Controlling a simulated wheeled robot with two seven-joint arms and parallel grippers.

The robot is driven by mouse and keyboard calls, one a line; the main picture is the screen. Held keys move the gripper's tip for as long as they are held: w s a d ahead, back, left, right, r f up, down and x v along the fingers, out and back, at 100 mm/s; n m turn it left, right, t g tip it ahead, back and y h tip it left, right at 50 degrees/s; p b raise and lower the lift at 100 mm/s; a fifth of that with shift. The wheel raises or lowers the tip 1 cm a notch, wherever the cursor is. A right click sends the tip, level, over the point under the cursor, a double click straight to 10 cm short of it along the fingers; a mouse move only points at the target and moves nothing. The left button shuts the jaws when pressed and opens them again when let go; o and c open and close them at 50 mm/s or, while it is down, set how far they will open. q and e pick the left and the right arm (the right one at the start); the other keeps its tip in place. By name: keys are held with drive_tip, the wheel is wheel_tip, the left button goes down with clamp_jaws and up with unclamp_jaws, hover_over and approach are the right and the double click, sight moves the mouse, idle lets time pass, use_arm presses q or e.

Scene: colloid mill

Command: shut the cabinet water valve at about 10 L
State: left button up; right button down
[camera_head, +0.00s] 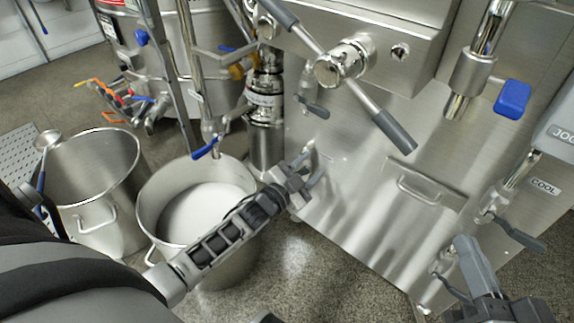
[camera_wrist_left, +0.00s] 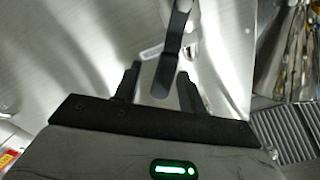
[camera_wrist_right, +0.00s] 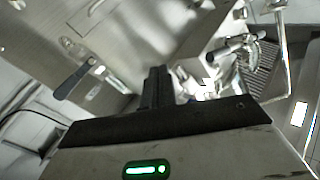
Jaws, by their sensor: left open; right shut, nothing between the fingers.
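My left gripper (camera_head: 309,172) is open at the front of the steel cabinet (camera_head: 350,215). In the left wrist view its two fingers (camera_wrist_left: 158,84) stand on either side of a dark valve lever (camera_wrist_left: 172,62). The lever hangs down between them; I cannot tell whether either finger touches it. In the head view the gripper mostly hides this valve. A steel pot (camera_head: 146,212) below my left forearm holds pale liquid; I can read no volume mark. My right gripper (camera_head: 466,258) is shut and empty at the lower right; its closed fingers show in the right wrist view (camera_wrist_right: 157,86).
A second steel pot (camera_head: 82,165) stands at the left. A dark-handled valve (camera_head: 518,232) by the COOL label is near my right gripper; another lever (camera_head: 313,106) is above my left. A long crossbar handle (camera_head: 345,65) juts out above. Floor is bare at bottom centre.

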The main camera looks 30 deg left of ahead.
use_arm(q)
drive_tip(key=shift+s+a+r+p, duration=0.15)
drive_tip(key=shift+s+p, duration=0.2)
drive_tip(key=shift+s, duration=0.6)
drive_tip(key=s+a+p, duration=0.2)
drive_tip(key=s+p, duration=0.1)
drive_tip(key=s, duration=0.9)
drive_tip(key=shift+s+p, duration=0.35)
drive_tip(key=shift+s, duration=0.05)
use_arm(e)
drive_tip(key=shift+s+d+f+n+g+h, duration=0.25)
drive_tip(key=shift+f+g+h, duration=0.2)
drive_tip(key=shift+f, duration=0.25)
drive_tip(key=shift+s+d+f+n+g+h, duration=0.2)
drive_tip(key=shift+f+g+h, duration=0.25)
drive_tip(key=shift+f, duration=0.2)
drive_tip(key=shift+r, duration=0.1)
